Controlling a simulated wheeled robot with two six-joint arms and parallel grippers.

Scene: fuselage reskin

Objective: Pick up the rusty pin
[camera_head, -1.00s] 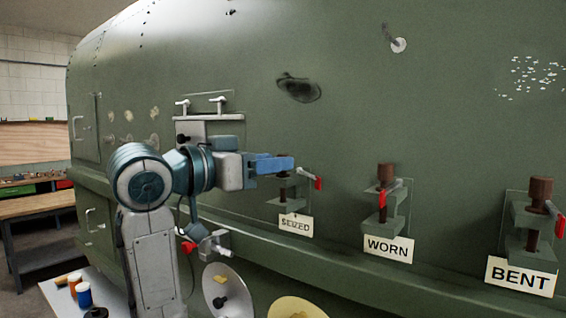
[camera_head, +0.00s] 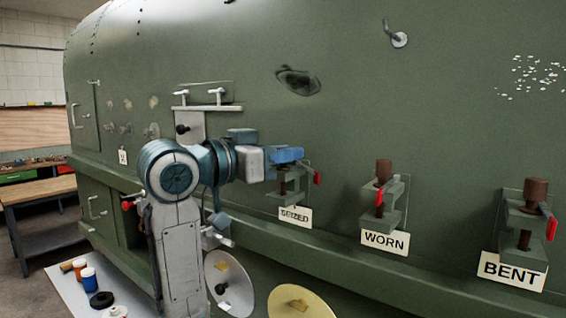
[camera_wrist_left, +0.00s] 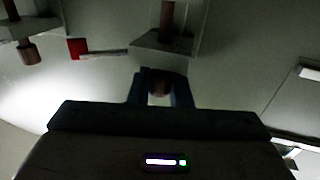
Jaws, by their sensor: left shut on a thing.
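My left gripper (camera_head: 288,155) is at the top of the SEIZED bracket (camera_head: 284,178) on the green fuselage side. In the left wrist view its two blue fingers (camera_wrist_left: 158,90) are shut around the brown, rusty pin head (camera_wrist_left: 158,83). In the head view the fingers hide this pin's head, and its thin shaft (camera_head: 283,187) shows in the bracket. The shaft also shows beyond the bracket plate (camera_wrist_left: 165,42) in the left wrist view, so the pin appears to be in its bracket. My right gripper is not in view.
To the right, similar brown pins stand in the WORN bracket (camera_head: 386,212) and the BENT bracket (camera_head: 522,235), each with a red-tipped lever. A dented patch (camera_head: 297,80) lies above. A workbench (camera_head: 40,190) is at left.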

